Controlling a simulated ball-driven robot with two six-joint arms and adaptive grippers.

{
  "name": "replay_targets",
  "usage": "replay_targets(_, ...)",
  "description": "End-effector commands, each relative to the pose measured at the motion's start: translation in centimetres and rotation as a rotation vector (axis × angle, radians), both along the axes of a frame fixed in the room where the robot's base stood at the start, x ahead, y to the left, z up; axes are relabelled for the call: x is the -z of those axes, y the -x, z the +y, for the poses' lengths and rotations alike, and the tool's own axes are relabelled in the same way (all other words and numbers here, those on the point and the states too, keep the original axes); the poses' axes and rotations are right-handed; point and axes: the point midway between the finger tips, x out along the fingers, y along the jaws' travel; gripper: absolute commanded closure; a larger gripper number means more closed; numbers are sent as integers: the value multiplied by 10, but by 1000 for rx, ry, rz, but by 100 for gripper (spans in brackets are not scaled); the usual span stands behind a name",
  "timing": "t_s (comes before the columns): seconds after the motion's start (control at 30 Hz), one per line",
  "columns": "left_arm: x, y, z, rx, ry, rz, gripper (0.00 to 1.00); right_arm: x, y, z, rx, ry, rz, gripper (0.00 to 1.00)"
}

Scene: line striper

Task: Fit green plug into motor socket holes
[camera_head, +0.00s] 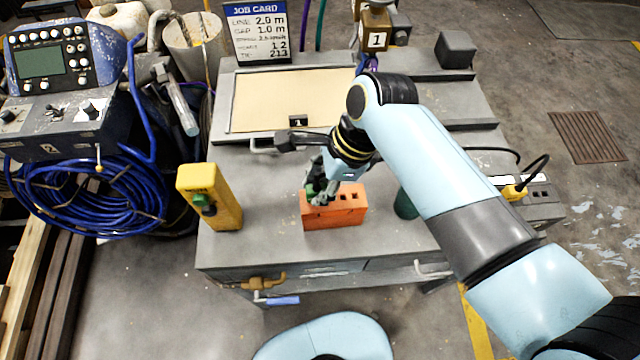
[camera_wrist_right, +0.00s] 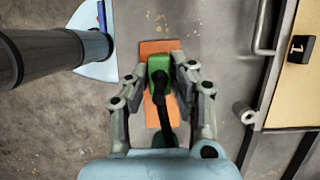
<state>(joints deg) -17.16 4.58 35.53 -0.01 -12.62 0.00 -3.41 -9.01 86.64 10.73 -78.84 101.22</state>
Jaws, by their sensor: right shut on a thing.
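My right gripper (camera_head: 318,194) is shut on a green plug (camera_head: 310,190) at the left part of an orange block (camera_head: 345,214) on the grey bench. The block has several dark holes in its top, in a row to the right of the gripper. The right wrist view shows the green plug (camera_wrist_right: 158,66) between the two fingers, with a black cable trailing from it and the orange block (camera_wrist_right: 160,46) behind it. I cannot tell whether the plug is seated in the block or just above it. No label marks the motor socket. My left gripper is not in view.
A yellow box (camera_head: 210,197) with a green part stands left of the block. A dark green cylinder (camera_head: 405,203) stands to the right. A yellow plug (camera_head: 513,192) with a black cable is at a grey socket unit (camera_head: 540,200). A tan panel (camera_head: 290,100) lies behind.

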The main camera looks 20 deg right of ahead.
Motion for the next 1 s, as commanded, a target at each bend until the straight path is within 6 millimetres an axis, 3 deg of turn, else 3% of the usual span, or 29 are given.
replay_targets(0.6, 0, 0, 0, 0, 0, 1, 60, -31, 0, 0, 0, -1, -1, 100)
replay_targets(1.0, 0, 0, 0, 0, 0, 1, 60, -36, 0, 0, 0, 0, 0, 100)
